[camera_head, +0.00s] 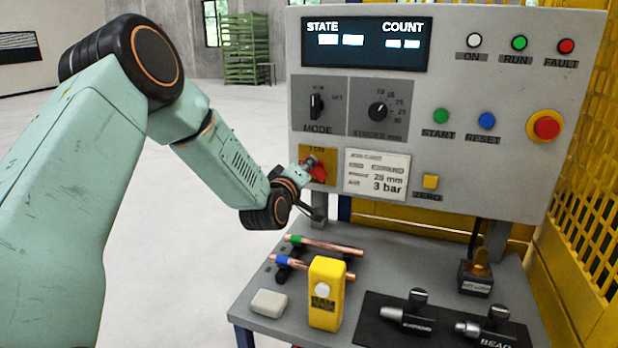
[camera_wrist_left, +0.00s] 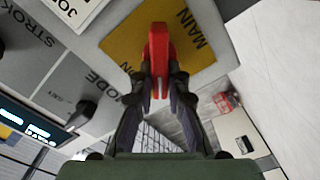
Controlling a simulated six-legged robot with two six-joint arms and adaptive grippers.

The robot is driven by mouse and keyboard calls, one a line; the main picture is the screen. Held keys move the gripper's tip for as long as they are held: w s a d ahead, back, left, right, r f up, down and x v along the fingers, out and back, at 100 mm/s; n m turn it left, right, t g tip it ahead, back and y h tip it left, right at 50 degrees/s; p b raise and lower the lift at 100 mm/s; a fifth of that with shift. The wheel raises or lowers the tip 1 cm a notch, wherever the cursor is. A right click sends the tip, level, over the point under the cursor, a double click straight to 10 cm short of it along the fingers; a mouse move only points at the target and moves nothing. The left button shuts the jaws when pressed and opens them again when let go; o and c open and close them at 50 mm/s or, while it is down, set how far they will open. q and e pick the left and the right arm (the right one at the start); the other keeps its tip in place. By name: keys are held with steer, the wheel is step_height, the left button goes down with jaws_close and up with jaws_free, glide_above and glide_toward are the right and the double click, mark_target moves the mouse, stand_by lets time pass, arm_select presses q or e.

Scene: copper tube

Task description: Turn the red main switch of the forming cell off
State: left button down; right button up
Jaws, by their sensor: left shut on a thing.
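The red main switch (camera_head: 319,173) sits on a yellow plate (camera_head: 306,155) at the lower left of the grey control panel (camera_head: 450,190). In the wrist view the red handle (camera_wrist_left: 159,42) stands out from the yellow plate (camera_wrist_left: 120,45), beside the word MAIN. My left gripper (camera_head: 311,178) reaches it from the left. Its two fingers (camera_wrist_left: 160,76) are shut on the handle, one on each side. The gripper hides part of the switch and plate in the head view. My right gripper is not in view.
The mode knob (camera_head: 316,105) and stroke knob (camera_head: 378,111) are above the switch. A red emergency button (camera_head: 546,126) is at the panel's right. Below, the table holds copper tubes (camera_head: 325,245), a yellow box (camera_head: 326,293) and black tools (camera_head: 404,313). Open floor lies left.

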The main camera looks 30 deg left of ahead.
arm_select(q)
steer(key=n+b, duration=0.1)
steer(key=n, duration=0.1)
steer(key=f+n+b, duration=0.1)
steer(key=b, duration=0.1)
steer(key=shift+a+n, duration=0.2)
steer(key=shift+n, duration=0.2)
steer(key=shift+s+f+n+b, duration=0.1)
steer(key=shift+f+n+b, duration=0.1)
steer(key=shift+n+b, duration=1.65)
steer(key=c, duration=1.8)
jaws_free()
steer(key=o, duration=0.5)
steer(key=shift+s+a+r, duration=0.1)
steer(key=shift+s+r, duration=0.05)
steer(key=shift+s, duration=0.05)
steer(key=shift+w, duration=0.1)
steer(key=shift+w, duration=0.1)
